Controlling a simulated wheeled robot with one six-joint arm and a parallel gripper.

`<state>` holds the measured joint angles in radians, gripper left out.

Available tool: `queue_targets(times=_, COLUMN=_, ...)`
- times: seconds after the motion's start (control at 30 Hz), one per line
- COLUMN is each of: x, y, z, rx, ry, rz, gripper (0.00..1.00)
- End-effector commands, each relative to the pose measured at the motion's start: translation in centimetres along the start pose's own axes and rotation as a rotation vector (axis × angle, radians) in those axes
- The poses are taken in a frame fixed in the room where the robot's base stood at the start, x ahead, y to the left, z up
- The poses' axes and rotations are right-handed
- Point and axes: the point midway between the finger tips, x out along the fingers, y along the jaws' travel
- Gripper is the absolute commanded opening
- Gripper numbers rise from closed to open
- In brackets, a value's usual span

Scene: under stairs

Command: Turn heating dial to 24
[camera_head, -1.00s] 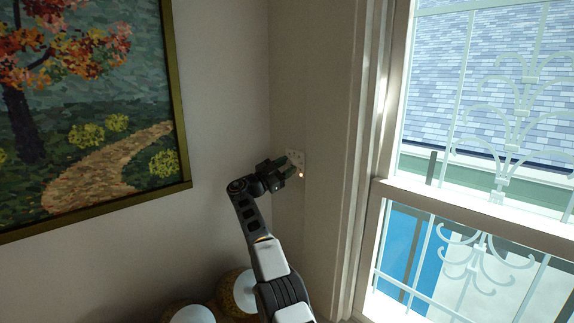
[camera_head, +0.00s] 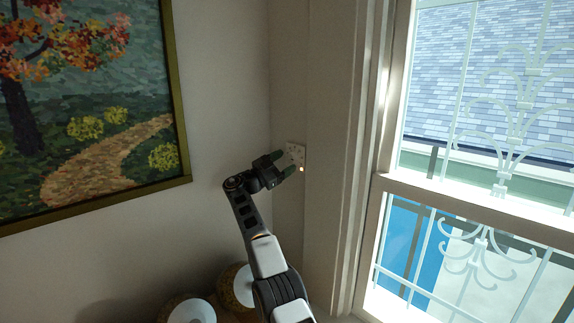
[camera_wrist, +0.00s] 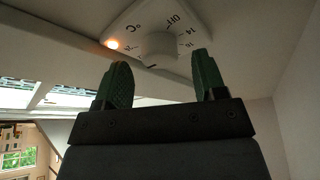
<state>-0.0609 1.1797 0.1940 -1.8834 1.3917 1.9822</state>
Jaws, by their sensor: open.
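The heating dial is a white plate (camera_wrist: 200,22) with a round white knob (camera_wrist: 160,47), fixed to the wall. In the wrist view its printed marks appear turned over; a 14 and a °C can be made out. A pointer setting cannot be read clearly. In the head view the plate (camera_head: 297,148) is small, in the corner beside the window. My gripper (camera_head: 286,164) is open just in front of the plate. In the wrist view its two green fingers (camera_wrist: 161,64) stand apart, one on each side of the knob in the picture; contact is not visible.
A window (camera_head: 470,190) with a white frame is to the right, and a framed painting (camera_head: 90,110) hangs at left. Round pale-topped objects (camera_head: 190,312) stand low beside my arm.

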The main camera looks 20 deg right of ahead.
Motion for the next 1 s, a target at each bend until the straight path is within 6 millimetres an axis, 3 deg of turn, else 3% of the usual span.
queue_targets(times=0.2, x=-4.8, y=0.3, z=0.7, rx=0.001, ry=-0.003, rz=-0.004, gripper=0.65)
queue_targets(times=0.5, x=-10.1, y=0.1, z=0.3, rx=-0.001, ry=-0.002, rz=-0.003, gripper=0.65)
queue_targets(times=0.7, x=-11.9, y=0.0, z=0.2, rx=-0.002, ry=-0.001, rz=-0.002, gripper=0.65)
queue_targets(times=1.0, x=-12.4, y=0.0, z=0.1, rx=-0.002, ry=-0.001, rz=-0.002, gripper=0.65)
